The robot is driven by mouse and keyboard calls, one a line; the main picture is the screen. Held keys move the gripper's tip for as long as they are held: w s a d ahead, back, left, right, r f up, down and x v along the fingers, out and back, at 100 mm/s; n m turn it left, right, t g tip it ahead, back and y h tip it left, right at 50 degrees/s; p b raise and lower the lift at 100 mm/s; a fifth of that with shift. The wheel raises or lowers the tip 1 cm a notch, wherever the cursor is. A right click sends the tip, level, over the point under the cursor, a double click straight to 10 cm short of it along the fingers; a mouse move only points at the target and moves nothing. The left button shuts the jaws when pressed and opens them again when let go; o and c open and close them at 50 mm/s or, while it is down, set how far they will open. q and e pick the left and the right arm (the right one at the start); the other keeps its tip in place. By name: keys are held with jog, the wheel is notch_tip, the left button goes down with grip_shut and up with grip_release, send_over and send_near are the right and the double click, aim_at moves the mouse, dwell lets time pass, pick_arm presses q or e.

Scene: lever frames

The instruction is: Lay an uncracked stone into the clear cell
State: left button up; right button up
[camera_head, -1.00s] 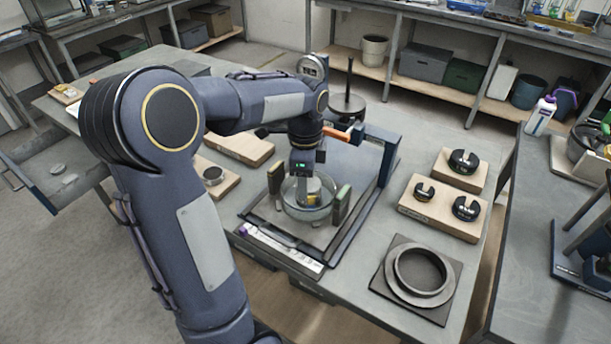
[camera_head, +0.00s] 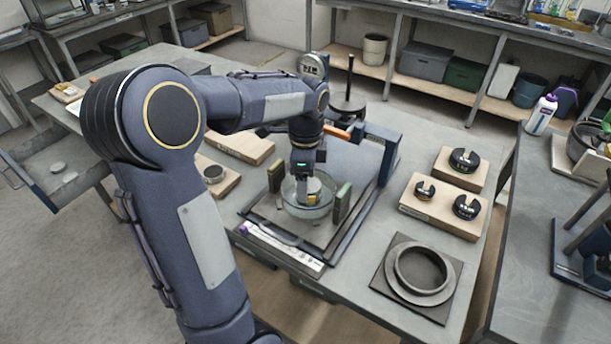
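The clear cell (camera_head: 299,211) is a round glass bowl between two upright blocks on the framed plate at the table's middle. My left gripper (camera_head: 307,190) points down into the bowl. A small yellow patch shows at its fingertips, but I cannot tell whether it is a finger pad or a held stone. Cracks cannot be made out. My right gripper is not in view.
A grey ring (camera_head: 420,272) on a square plate lies at the front right of the table. Left of the cell, a board (camera_head: 222,184) carries a small round piece (camera_head: 213,173). A blue upright frame (camera_head: 388,165) stands close behind the cell's right side.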

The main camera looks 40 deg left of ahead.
pick_arm(q)
notch_tip(320, 180, up, 8)
jog(key=shift+f+p, duration=0.1)
jog(key=shift+p, duration=0.2)
jog(key=shift+s+d, duration=0.2)
jog(key=shift+s, duration=0.1)
jog(key=s+d+f+n+t+h, duration=0.2)
jog(key=s+d+n, duration=0.4)
jog(key=s+d, duration=0.1)
jog(key=s+d+f+n+t+h, duration=0.1)
jog(key=s+d+f+n+t, duration=0.1)
jog(key=s+d+n, duration=0.5)
jog(key=s+t, duration=0.1)
jog(key=s, duration=0.2)
jog(key=shift+f+t+h, duration=0.3)
jog(key=shift+f+h, duration=0.1)
jog(key=shift+d+f+n, duration=0.15)
jog(key=shift+n, duration=0.15)
jog(key=shift+c, duration=0.4)
